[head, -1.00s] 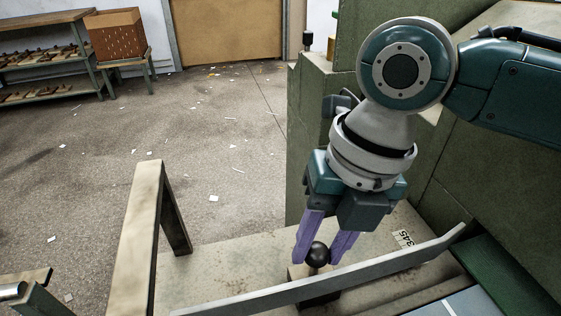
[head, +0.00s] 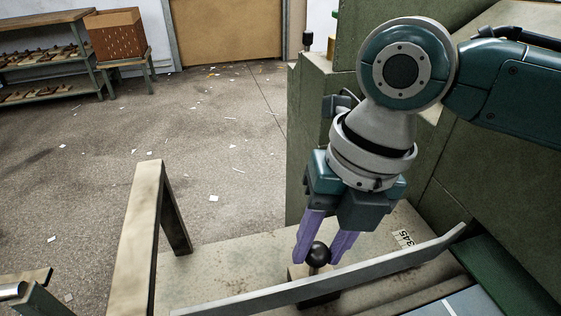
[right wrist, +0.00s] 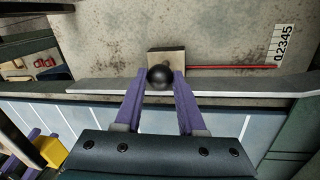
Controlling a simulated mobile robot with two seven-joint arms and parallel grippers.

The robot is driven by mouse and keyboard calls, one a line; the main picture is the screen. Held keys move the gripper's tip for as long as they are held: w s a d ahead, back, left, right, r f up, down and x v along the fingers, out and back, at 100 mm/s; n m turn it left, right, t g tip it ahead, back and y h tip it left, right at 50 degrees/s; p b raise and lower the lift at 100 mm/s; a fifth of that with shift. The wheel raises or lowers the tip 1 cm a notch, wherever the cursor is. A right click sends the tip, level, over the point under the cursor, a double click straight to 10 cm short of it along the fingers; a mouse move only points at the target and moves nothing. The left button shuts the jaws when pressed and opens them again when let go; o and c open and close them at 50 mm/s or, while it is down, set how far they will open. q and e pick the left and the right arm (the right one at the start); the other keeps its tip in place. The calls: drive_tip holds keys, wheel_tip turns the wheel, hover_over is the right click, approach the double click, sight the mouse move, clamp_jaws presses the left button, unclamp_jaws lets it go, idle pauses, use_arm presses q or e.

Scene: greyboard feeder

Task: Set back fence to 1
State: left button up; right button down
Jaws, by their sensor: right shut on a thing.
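The back fence (head: 395,262) is a long grey metal bar across the feeder bed, and it also shows in the right wrist view (right wrist: 230,87). A round black knob (head: 318,254) stands on a block at the fence; the knob is also in the right wrist view (right wrist: 160,77). My right gripper (head: 327,256) has its purple fingers shut on the knob, one on each side. A number scale (head: 404,239) lies on the bed near the fence's right end. In the right wrist view a red pointer line (right wrist: 230,67) runs from the block to the scale (right wrist: 284,44), near its low-number end.
The green machine body (head: 420,150) rises at the right. A pale upright frame (head: 142,235) stands at the left of the bed (head: 215,265). Shelves (head: 50,60) and a brown box (head: 115,35) are at the back left. The floor between is open, with paper scraps.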

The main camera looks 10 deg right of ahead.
use_arm(q)
drive_tip(key=shift+w+r, duration=0.1)
drive_tip(key=shift+r, duration=0.15)
use_arm(e)
drive_tip(key=shift+w, duration=0.4)
use_arm(q)
drive_tip(key=shift+w, duration=0.2)
use_arm(e)
drive_tip(key=shift+w, duration=0.2)
drive_tip(key=c, duration=0.5)
unclamp_jaws()
use_arm(q)
drive_tip(key=shift+s, duration=0.1)
drive_tip(key=shift+r+p, duration=0.95)
drive_tip(key=shift+p, duration=0.25)
use_arm(e)
drive_tip(key=r, duration=0.3)
drive_tip(key=d+r, duration=0.1)
drive_tip(key=r, duration=0.2)
drive_tip(key=d+r, duration=0.1)
drive_tip(key=r, duration=0.2)
drive_tip(key=shift+s+r, duration=0.2)
drive_tip(key=shift+r, duration=0.2)
drive_tip(key=shift+a, duration=0.1)
